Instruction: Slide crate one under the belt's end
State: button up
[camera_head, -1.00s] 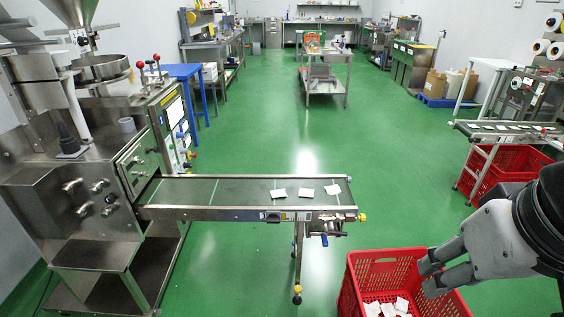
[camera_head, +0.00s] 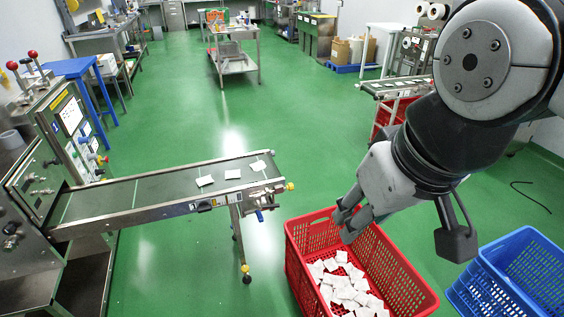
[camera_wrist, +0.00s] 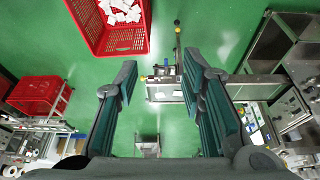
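A red slotted crate (camera_head: 400,262) with several white teabags in it stands on the green floor, right of the near conveyor belt (camera_head: 150,190). The belt's end (camera_head: 282,180) carries a few teabags, and the crate is in front and to the right of it, not under it.
A blue crate (camera_head: 470,298) stands right of the red one. The belt's leg (camera_head: 241,240) stands near the red crate's left side. A second belt (camera_head: 385,86) with another red crate (camera_head: 379,128) is behind my arm. Green floor is open beyond the near belt.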

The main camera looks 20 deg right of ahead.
aim_at(320, 280)
jog(key=i+j+z, duration=0.15)
jog(key=j+z, duration=0.3)
jog(key=i+j+z, duration=0.1)
jog(key=j+z, duration=1.3)
jog(key=k+j+z, duration=0.25)
jog(key=j+z, duration=0.25)
